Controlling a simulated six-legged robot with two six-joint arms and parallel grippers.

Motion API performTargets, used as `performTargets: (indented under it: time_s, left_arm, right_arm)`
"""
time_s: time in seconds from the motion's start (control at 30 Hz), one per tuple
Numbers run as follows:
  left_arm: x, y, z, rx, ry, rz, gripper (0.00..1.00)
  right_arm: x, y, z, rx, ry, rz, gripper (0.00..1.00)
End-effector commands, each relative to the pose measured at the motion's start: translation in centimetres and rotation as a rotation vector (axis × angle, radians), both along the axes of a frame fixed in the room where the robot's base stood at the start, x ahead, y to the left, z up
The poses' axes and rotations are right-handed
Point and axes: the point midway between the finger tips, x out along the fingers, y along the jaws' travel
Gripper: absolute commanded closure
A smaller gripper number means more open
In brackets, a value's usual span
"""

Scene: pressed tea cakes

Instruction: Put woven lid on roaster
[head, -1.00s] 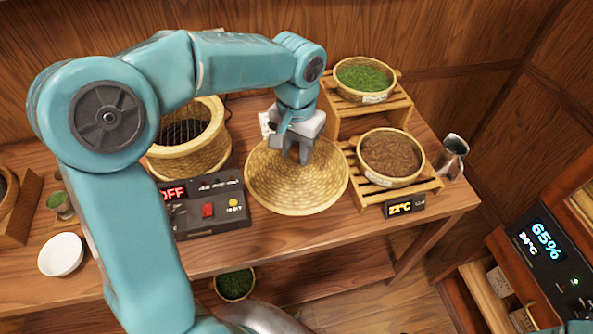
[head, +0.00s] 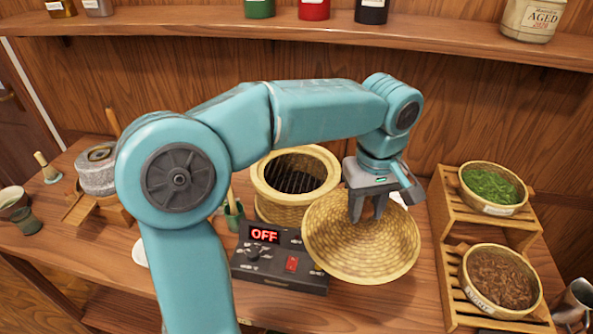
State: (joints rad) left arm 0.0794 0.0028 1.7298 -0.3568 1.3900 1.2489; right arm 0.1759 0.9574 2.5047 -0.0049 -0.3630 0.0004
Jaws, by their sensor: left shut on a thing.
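The woven lid (head: 350,250), a wide shallow straw cone, is held by my left gripper (head: 368,215), whose fingers are shut at its middle. The lid appears tilted and raised above the table, though its exact height is hard to tell. The woven roaster (head: 285,212) stands just left of and behind it, with its round top open and a dark grate (head: 292,178) showing inside. The lid's left edge overlaps the roaster's lower right side in the view. My right gripper is not in view.
A control box (head: 278,262) reading OFF sits in front of the roaster. On the right, a slatted wooden stand holds a basket of green leaves (head: 493,186) and a basket of brown leaves (head: 500,278). A shelf (head: 220,28) with jars runs above. A stone mill (head: 97,168) stands left.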

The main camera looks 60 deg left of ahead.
Motion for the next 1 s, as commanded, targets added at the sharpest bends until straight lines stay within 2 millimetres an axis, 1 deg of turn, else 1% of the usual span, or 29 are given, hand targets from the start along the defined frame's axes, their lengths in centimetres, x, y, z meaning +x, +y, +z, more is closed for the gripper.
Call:
performTargets:
  time_s: [0.03,0.1,0.2,0.3,0.4,0.5,0.57,0.67,1.0]
  left_arm:
    - [-1.5,2.0,0.2,0.001,-0.006,0.154,1.0]
    - [-3.6,4.3,0.8,0.002,-0.006,0.343,1.0]
    - [-6.6,7.2,1.6,0.003,-0.006,0.545,1.0]
    - [-9.4,9.5,2.2,0.003,-0.003,0.66,1.0]
    - [-11.2,10.9,2.4,0.004,-0.001,0.732,1.0]
    - [-12.1,11.6,2.5,0.003,0.001,0.769,1.0]
    - [-11.9,12.2,2.6,0.003,0.001,0.778,1.0]
    - [-10.5,13.8,2.7,0.002,0.005,0.78,1.0]
    - [-3.9,21.5,3.0,0.003,0.003,0.777,1.0]
  right_arm:
    - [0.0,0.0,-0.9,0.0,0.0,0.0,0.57]
    - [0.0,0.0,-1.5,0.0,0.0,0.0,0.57]
    - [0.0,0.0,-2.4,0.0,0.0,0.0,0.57]
    - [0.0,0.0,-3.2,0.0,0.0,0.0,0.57]
    - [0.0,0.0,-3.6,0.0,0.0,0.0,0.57]
    - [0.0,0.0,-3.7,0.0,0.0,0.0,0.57]
    - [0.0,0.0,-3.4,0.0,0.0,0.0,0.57]
    - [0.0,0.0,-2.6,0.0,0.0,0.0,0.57]
    - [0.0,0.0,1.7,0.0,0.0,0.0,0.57]
